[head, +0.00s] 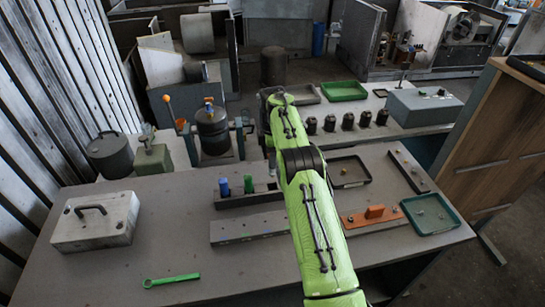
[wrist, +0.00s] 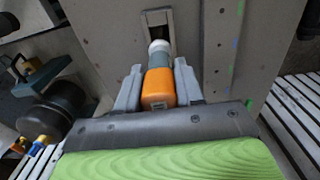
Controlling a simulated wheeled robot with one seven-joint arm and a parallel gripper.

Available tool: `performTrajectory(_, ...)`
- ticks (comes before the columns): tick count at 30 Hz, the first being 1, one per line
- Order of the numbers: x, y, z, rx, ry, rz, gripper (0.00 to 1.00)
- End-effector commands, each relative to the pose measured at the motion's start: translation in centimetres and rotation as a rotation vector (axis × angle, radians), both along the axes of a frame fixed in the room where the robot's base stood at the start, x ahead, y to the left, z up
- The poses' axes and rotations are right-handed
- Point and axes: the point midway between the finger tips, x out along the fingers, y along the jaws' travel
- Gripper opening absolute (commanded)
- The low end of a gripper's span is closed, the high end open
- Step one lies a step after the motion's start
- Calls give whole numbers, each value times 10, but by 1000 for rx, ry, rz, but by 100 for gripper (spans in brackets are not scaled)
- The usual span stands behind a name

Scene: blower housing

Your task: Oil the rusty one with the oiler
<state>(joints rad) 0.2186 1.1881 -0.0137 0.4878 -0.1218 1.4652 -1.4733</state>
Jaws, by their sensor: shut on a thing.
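My gripper (wrist: 158,73) is shut on an orange bottle (wrist: 158,90) with a grey neck and a white tip, seemingly the oiler. In the wrist view it sits between the two grey fingers, its tip toward a narrow dark slot (wrist: 157,35). I cannot tell whether they touch. In the head view my green arm hides most of the gripper and bottle. A rust-orange plate with a raised block (head: 375,212) lies on the front table, right of my arm. Several dark knob-like parts (head: 347,121) stand in a row on the back table; I cannot tell rust on them.
A rack (head: 236,201) holds a blue and a green bottle. A long grey bar (head: 248,229) lies before it. A grey case (head: 97,222) and a green wrench (head: 171,280) are at left. Small trays (head: 430,213) and a dark rail (head: 408,171) are at right. The front-left tabletop is mostly clear.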

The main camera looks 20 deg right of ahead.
Motion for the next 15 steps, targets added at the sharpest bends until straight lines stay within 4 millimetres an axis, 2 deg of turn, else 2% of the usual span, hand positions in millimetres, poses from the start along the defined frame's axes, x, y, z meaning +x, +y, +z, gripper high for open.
performTrajectory(1,0,0,0,0,0,0,13)
performTrajectory(3,0,0,0,0,0,0,2)
performTrajectory(4,0,0,0,0,0,0,0)
performTrajectory(8,-3,-8,1,0,0,-45,0)
performTrajectory(11,-11,-30,2,0,1,-178,0)
performTrajectory(15,-37,-76,3,0,4,-481,0)
